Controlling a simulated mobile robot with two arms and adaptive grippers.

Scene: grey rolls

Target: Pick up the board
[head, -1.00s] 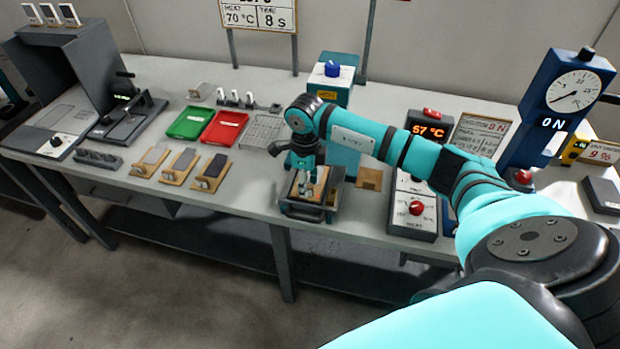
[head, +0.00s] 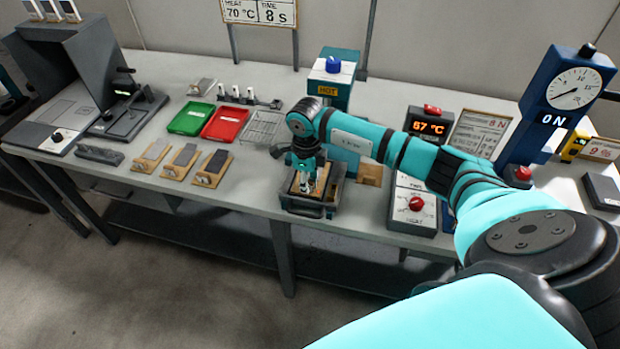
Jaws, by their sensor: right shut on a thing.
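My right gripper (head: 307,190) points down into a dark grey fixture (head: 303,208) near the front edge of the bench. Its fingers are shut on the board (head: 321,184), a small tan piece in the fixture. The fingers and wrist cover much of the board. I cannot tell whether it is clear of the fixture floor. My left gripper is out of view.
A teal heater tower (head: 334,82) stands just behind the fixture. A control box with a red knob (head: 416,203) is to its right. A red tray (head: 225,124), a green tray (head: 191,119) and several wooden stands (head: 182,163) lie to the left. Bare bench (head: 250,185) separates them from the fixture.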

